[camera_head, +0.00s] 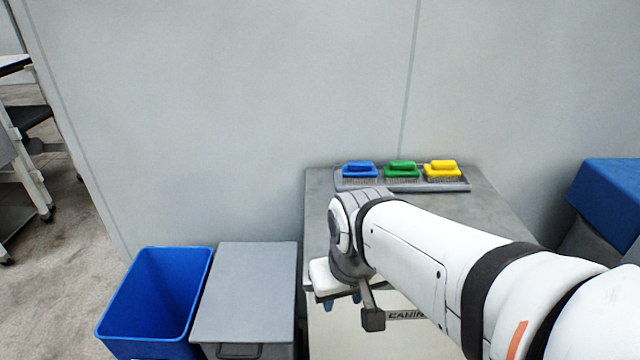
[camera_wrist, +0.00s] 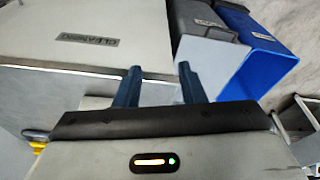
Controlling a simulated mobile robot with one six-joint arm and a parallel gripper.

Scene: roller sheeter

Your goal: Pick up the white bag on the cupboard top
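The cupboard (camera_head: 470,205) has a grey top and a pale front with a label. The labelled face also shows at the upper left of the wrist view (camera_wrist: 45,40). My gripper (camera_head: 341,301) is in front of the cupboard, pointing down, with its blue fingertips partly visible. In the wrist view my gripper (camera_wrist: 160,72) has its two blue fingers apart, with nothing between them.
A tray (camera_head: 375,186) at the back of the cupboard top holds a blue brush (camera_head: 359,169), a green brush (camera_head: 402,169) and a yellow brush (camera_head: 442,169). A grey lidded bin (camera_head: 245,290) and an open blue bin (camera_head: 160,290) stand left. A wall is behind.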

